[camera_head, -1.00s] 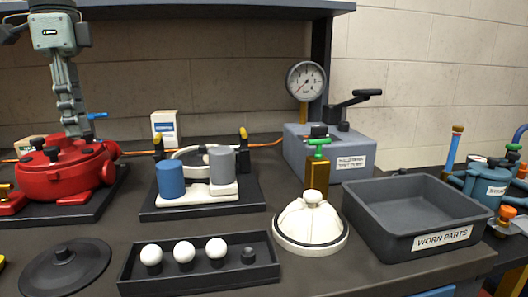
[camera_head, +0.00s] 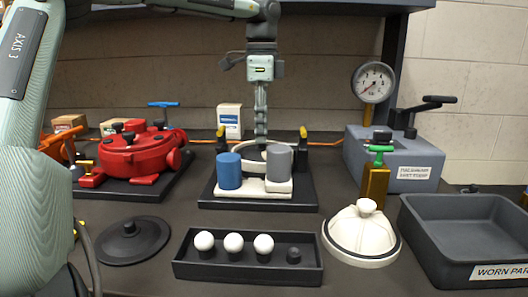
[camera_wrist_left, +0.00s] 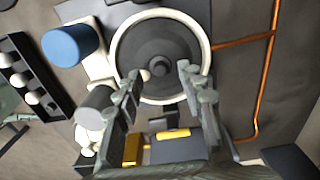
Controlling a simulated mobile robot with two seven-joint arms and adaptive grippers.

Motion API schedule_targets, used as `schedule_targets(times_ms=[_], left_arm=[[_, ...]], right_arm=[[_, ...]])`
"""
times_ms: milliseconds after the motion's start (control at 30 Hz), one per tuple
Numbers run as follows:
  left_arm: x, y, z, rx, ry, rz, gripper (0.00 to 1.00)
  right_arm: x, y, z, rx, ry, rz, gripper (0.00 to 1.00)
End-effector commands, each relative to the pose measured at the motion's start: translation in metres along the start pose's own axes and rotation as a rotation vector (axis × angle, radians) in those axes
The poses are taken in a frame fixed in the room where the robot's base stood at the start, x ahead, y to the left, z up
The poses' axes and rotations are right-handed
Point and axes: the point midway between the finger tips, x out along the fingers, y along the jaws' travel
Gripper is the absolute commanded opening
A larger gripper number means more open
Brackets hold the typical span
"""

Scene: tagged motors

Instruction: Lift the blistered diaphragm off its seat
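My left gripper (camera_head: 261,146) points down over the pump with the blue and grey cylinders in the head view. In the left wrist view its two fingers (camera_wrist_left: 158,72) are spread and empty, one on each side of the raised centre of a black disc. This disc, apparently the diaphragm (camera_wrist_left: 138,45), lies inside a pale ring seat (camera_wrist_left: 117,68). Whether its surface is blistered is not clear. In the head view the disc is largely hidden behind the cylinders and the gripper. A separate black disc with a centre stud (camera_head: 132,240) lies on the bench. My right gripper is out of view.
The blue cylinder (camera_head: 229,170) and grey cylinder (camera_head: 279,163) stand in front of the seat. A red pump (camera_head: 137,155) is left. A tray (camera_head: 250,270) with white balls, a white dome (camera_head: 358,235) and the worn-parts bin (camera_head: 440,240) are forward and right.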

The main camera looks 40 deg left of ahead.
Motion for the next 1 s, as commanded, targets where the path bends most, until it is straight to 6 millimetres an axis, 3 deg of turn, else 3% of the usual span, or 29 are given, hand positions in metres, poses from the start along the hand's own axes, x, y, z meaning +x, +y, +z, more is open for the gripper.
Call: schedule_targets(times_ms=[200, 433, 733, 1000], left_arm=[[0.022, 0.000, 0.000, 0.000, 0.001, 0.001, 0.39], [0.023, 0.000, 0.000, 0.000, 0.000, 0.000, 0.39], [0.023, 0.000, 0.000, 0.000, 0.000, 0.000, 0.02], [0.023, 0.000, 0.000, 0.000, 0.000, 0.000, 0.00]], right_arm=[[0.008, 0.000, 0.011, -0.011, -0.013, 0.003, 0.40], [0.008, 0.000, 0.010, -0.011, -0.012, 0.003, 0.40], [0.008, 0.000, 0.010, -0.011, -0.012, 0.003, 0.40], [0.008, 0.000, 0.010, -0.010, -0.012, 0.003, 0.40]])
